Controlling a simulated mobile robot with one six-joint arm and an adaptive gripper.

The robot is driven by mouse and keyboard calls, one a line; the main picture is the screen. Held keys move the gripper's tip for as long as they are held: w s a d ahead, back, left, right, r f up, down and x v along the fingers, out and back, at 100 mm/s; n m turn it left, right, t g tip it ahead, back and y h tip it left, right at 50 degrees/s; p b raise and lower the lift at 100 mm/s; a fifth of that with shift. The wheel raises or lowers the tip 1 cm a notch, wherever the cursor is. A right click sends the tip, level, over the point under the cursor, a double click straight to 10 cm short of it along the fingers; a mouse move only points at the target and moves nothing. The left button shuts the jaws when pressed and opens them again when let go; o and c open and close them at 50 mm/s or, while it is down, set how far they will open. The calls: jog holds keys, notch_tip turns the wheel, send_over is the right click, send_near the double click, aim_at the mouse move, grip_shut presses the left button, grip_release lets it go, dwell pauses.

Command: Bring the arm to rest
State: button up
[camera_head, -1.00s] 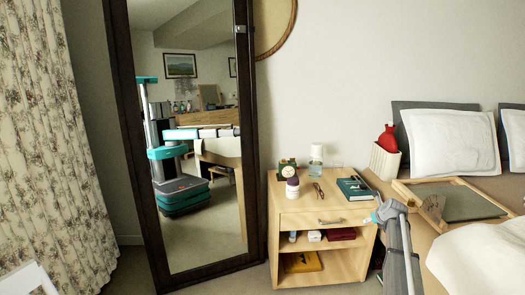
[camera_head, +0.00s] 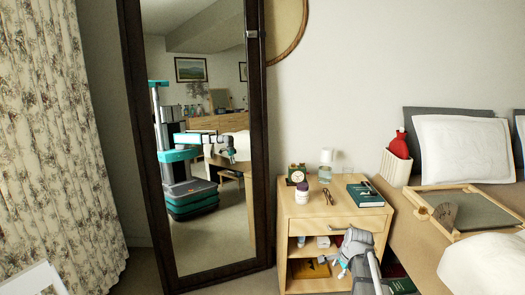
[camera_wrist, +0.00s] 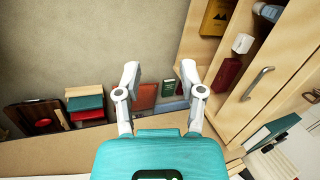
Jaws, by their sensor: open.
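My gripper (camera_head: 343,268) hangs low in front of the nightstand's open shelves in the head view. In the wrist view my gripper (camera_wrist: 159,78) has its two grey fingers spread well apart, with nothing between them. The teal wrist housing fills the bottom middle of that view. My arm and its gripper also show in the mirror (camera_head: 203,240), with the gripper pointing down.
The wooden nightstand (camera_head: 312,226) carries a green book (camera_head: 365,195), glasses, a purple-capped bottle, a clock and a clear bottle. Its drawer handle (camera_wrist: 257,84) and shelf items show beside my gripper. The bed (camera_head: 415,262) with a wooden tray (camera_head: 440,189) stands right.

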jog(key=s+a+f+n+g+h, duration=0.1)
jog(key=s+a+n+g, duration=0.1)
jog(key=s+a+n, duration=0.45)
jog(key=s+a+n+g, duration=0.2)
jog(key=s+a+n, duration=0.1)
jog(key=s+n, duration=0.65)
notch_tip(320, 180, up, 34)
jog(key=s+m+p, duration=0.1)
jog(key=s+p, duration=0.1)
jog(key=p, duration=3.2)
